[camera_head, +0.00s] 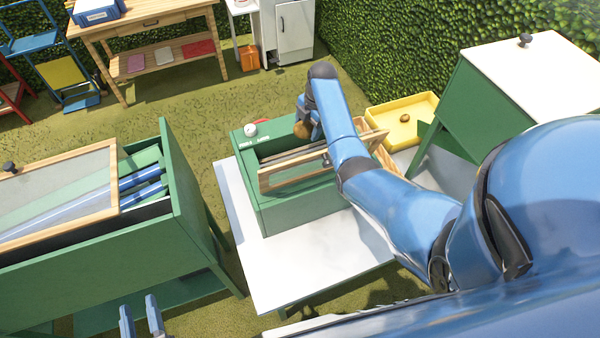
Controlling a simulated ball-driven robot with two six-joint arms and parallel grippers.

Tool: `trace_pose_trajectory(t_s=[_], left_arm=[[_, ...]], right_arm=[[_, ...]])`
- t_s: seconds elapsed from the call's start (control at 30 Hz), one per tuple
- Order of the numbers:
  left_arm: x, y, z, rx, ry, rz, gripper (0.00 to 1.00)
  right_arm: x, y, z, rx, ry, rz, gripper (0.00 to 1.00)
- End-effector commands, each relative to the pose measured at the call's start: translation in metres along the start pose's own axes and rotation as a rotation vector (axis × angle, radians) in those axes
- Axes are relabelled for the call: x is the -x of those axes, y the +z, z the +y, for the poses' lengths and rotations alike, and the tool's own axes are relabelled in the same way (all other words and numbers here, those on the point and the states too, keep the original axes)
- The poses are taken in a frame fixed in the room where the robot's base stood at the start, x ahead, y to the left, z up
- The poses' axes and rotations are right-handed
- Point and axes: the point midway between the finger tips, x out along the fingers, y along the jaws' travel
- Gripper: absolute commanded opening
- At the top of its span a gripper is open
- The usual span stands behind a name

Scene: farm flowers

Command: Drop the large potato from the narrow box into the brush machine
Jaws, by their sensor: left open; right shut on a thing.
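The green brush machine (300,209) stands on a white table, with a white dial on its rear left corner and an open trough on top. A wood-framed lid (288,172) stands tilted up at its front side. My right gripper (306,117) is over the machine's far part, shut on a brown potato (302,130). My arm hides part of the potato and of the trough. A narrow wooden box (382,158) stands right of the machine, mostly hidden behind my arm. My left gripper (141,318) is open and empty at the bottom left, away from the machine.
A yellow tray (428,101) with a small potato (405,118) lies behind the wooden box. A large green machine (95,245) with a mesh lid stands left, a green cabinet (490,100) right. The white table's (278,266) front is clear.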

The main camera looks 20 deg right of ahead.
Motion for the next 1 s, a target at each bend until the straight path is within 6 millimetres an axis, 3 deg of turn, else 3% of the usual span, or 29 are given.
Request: trace_pose_trajectory(t_s=[0.23,0.67,0.7,0.87,1.0], left_arm=[[0.0,0.012,0.0,0.0,0.0,0.0,0.43],[0.0,0.014,0.0,0.0,0.0,0.0,0.43],[0.0,0.014,0.0,0.0,0.0,0.0,0.43],[0.0,0.014,0.0,0.0,0.0,0.0,0.43],[0.0,0.014,0.0,0.0,0.0,0.0,0.43]], right_arm=[[-0.022,0.002,-0.003,0.0,0.001,-0.001,0.33],[-0.026,0.003,-0.004,0.0,0.001,-0.001,0.33],[-0.026,0.003,-0.004,0.0,0.001,-0.001,0.73],[-0.026,0.003,-0.004,-0.001,0.001,-0.001,0.98],[-0.027,0.003,-0.004,-0.001,0.0,-0.001,1.0]])
